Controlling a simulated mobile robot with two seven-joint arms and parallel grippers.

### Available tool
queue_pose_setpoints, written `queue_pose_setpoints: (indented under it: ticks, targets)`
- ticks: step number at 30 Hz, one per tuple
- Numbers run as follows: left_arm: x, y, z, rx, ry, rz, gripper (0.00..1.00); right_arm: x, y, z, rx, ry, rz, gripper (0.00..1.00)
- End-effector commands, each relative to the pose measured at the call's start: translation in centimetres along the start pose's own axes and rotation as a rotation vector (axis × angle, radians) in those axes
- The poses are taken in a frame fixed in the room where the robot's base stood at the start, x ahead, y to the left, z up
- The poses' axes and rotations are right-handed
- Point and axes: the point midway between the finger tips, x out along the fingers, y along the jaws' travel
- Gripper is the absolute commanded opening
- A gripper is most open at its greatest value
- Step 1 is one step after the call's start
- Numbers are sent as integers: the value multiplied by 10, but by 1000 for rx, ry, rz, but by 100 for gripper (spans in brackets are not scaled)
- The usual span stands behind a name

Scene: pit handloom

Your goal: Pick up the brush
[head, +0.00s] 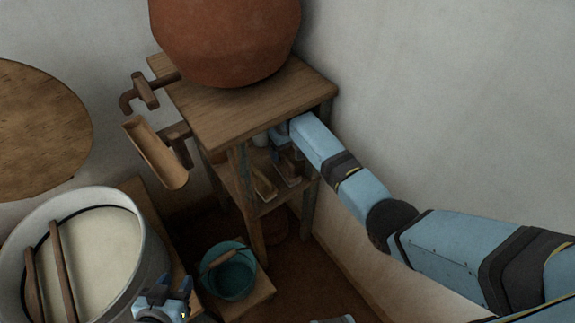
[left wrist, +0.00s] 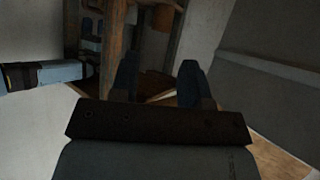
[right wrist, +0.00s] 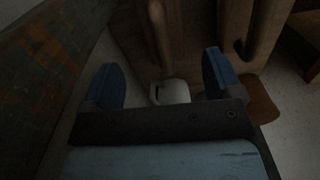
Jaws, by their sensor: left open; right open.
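No brush can be made out for certain. Long narrow wooden items (head: 264,186) lie on the lower shelf of the wooden stand in the head view, too small and dark to name. My right gripper (head: 284,150) reaches in under the stand's top, partly hidden there. In the right wrist view it is open (right wrist: 162,80), with a small white object (right wrist: 172,92) seen between its fingers and a wooden bar (right wrist: 158,35) beyond. I cannot tell whether it touches either. My left gripper (head: 174,287) is open and empty, low between the tub and bucket; its fingers show in the left wrist view (left wrist: 158,78).
A large clay pot (head: 225,38) stands on the wooden stand (head: 240,105). A teal bucket (head: 229,272) sits on a low wooden board. A pale tub (head: 150,255) with wooden sticks is at lower left. A wall (head: 420,100) closes off the right side.

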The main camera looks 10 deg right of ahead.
Motion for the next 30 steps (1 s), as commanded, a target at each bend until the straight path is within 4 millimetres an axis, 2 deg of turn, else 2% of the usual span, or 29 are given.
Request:
queue_pose_setpoints:
  ticks: [3,8,15,23,24,30]
  targets:
    - [1,2,2,-4,7,4,43,15,0,0,0,-1,0,85]
    - [3,2,2,-7,14,7,43,28,-2,0,0,1,0,85]
    - [8,4,7,-15,27,16,43,64,-4,1,1,1,0,85]
    - [4,6,-4,-17,47,20,43,68,-4,1,1,3,1,85]
    - [5,6,-4,-17,47,20,43,68,-4,1,1,3,0,83]
    - [6,6,-2,-16,42,19,43,68,-4,1,1,3,0,37]
